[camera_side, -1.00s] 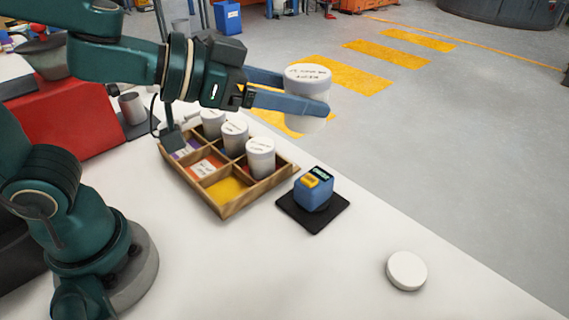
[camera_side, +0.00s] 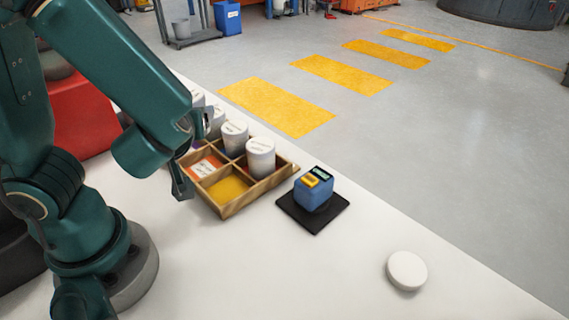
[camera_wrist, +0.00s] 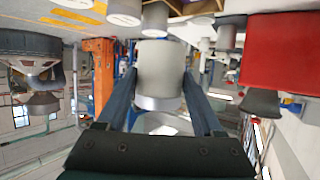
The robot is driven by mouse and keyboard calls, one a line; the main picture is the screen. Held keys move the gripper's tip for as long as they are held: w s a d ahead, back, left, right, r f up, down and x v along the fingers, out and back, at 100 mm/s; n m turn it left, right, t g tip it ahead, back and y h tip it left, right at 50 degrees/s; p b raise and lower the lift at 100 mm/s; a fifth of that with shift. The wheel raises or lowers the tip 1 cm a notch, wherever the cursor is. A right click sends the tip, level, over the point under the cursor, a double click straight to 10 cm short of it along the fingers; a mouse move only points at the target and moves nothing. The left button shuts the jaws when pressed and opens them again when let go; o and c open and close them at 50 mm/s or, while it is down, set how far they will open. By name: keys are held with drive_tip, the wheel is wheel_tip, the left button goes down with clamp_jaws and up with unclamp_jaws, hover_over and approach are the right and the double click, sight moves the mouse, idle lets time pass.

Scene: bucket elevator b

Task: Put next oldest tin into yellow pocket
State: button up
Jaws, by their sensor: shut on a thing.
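My gripper (camera_wrist: 160,78) is shut on a pale grey-white tin (camera_wrist: 160,64), which sits between the two blue fingers in the wrist view. In the side view my arm hides most of the gripper, at the far left end of the wooden tray (camera_side: 241,206). The yellow pocket (camera_side: 228,188) is the tray's near right compartment and looks empty. White-topped tins stand in the tray's back row: one at the right (camera_side: 260,157), one in the middle (camera_side: 235,138) and one further left (camera_side: 215,121), partly hidden. Their lid writing is too small to read.
An orange pocket (camera_side: 206,166) with a white paper lies beside the yellow one. A white disc (camera_side: 407,271) lies at the front right. The front tabletop is clear.

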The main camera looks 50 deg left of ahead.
drive_tip(key=s+a+n+g+y, duration=0.2)
drive_tip(key=s+a+n+g, duration=0.1)
drive_tip(key=s+g, duration=0.1)
drive_tip(key=shift+n, duration=0.3)
drive_tip(key=w+d+f, duration=0.1)
drive_tip(key=d+f, duration=0.1)
drive_tip(key=d, duration=0.1)
drive_tip(key=w+d+f, duration=0.2)
drive_tip(key=d+f, duration=0.1)
drive_tip(key=w+d+f, duration=0.2)
drive_tip(key=d, duration=0.1)
drive_tip(key=shift+w+d+f, duration=0.2)
drive_tip(key=shift+f, duration=0.05)
drive_tip(key=shift+d+f, duration=0.1)
drive_tip(key=shift+f, duration=1.95)
drive_tip(key=o, duration=1.5)
drive_tip(key=shift+f, duration=0.1)
